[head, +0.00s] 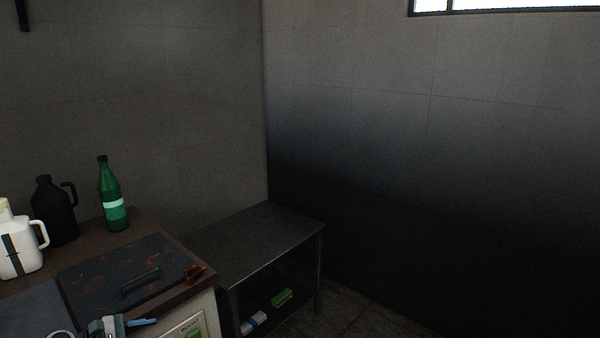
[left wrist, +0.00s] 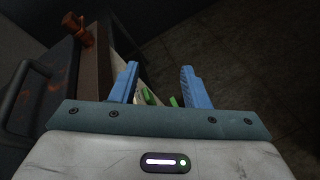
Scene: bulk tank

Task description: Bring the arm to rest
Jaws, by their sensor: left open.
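My left gripper (head: 128,322) shows at the bottom left of the head view, in front of the near edge of a dark worktop (head: 150,222). In the left wrist view its two blue fingers (left wrist: 160,72) stand apart with nothing held between them. Beyond the fingers are the pale cabinet side and small green shapes lower down. My right gripper is in neither view.
A dark stained lid with a handle (head: 140,283) and an orange-brown piece (head: 195,273) lie near the gripper. A green bottle (head: 113,200), black jug (head: 55,212) and white jug (head: 18,247) stand behind. A metal shelf table (head: 262,235) stands right; floor beyond is clear.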

